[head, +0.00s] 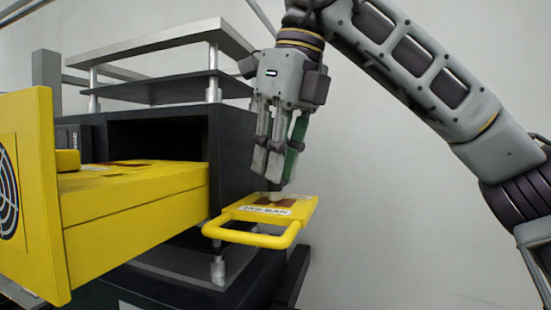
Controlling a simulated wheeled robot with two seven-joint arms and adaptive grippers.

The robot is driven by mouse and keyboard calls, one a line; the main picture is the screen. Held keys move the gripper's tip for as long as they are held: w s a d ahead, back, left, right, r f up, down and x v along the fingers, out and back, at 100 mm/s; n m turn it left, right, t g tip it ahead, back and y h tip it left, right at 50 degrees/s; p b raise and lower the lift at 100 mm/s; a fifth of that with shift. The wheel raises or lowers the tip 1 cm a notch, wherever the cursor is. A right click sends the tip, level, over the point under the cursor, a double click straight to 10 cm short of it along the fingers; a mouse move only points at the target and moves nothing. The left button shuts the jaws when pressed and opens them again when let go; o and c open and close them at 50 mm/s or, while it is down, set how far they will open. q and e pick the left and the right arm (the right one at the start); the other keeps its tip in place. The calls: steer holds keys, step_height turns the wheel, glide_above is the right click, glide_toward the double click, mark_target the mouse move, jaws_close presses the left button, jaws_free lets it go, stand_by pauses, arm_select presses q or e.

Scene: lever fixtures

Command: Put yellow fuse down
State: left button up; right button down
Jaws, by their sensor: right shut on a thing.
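The yellow fuse (258,217) is a flat yellow plate with a loop handle at its front, a white label and a brown patch. My right gripper (275,186) points down over it and is shut on a small pale knob on its top. The fuse hangs about level, to the right of a dark cabinet; whether it touches anything behind it I cannot tell. My left gripper is not in view.
A large yellow drawer-like unit (135,205) sticks out of the dark cabinet (228,150) at the left. Grey shelves (150,45) on metal posts stand above it. A pale wall (400,220) fills the right, with free room in front.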

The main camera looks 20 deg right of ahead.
steer(key=shift+f, duration=0.25)
steer(key=c, duration=1.4)
jaws_free()
steer(key=shift+c, duration=0.2)
steer(key=shift+r, duration=0.2)
steer(key=v, duration=1.2)
steer(key=shift+a, duration=0.1)
stand_by(0.4)
